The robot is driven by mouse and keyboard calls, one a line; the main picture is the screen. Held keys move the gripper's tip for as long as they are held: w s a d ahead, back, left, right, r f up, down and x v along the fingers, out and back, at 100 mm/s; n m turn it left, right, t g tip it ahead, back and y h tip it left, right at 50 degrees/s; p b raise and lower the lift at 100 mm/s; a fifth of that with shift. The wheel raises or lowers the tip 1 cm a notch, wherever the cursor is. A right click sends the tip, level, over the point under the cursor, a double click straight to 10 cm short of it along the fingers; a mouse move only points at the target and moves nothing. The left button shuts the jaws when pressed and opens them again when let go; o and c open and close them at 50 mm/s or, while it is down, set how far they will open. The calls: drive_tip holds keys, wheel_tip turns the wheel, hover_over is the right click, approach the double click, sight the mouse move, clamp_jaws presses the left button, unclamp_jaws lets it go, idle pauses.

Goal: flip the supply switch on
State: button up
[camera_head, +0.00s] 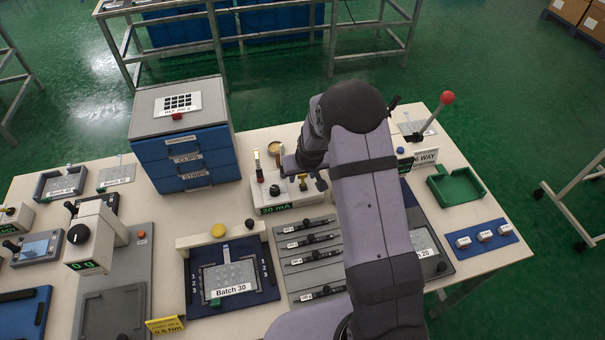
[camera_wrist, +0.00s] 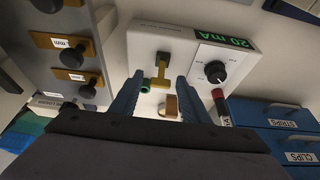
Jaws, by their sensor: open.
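The supply unit is a pale box (camera_head: 290,195) at the middle back of the table, with a green "20 mA" display and a black knob. In the wrist view the box (camera_wrist: 140,48) shows a yellow lever switch (camera_wrist: 161,72) in a dark slot, its crossbar toward the picture's bottom. My gripper (camera_wrist: 160,79) is open. Its two blue fingers reach toward the box, one on each side of the lever as seen. Contact cannot be told. In the head view my arm hides part of the box's right end and most of the gripper.
A green post (camera_wrist: 146,86) and a red-and-black probe (camera_wrist: 219,104) are close to the fingers. A blue drawer cabinet (camera_head: 185,155) stands left of the box. Slotted grey racks (camera_head: 310,255) and the Batch 30 fixture (camera_head: 200,310) lie in front.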

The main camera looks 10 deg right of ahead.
drive_tip(key=c, duration=1.1)
drive_tip(key=shift+o, duration=0.2)
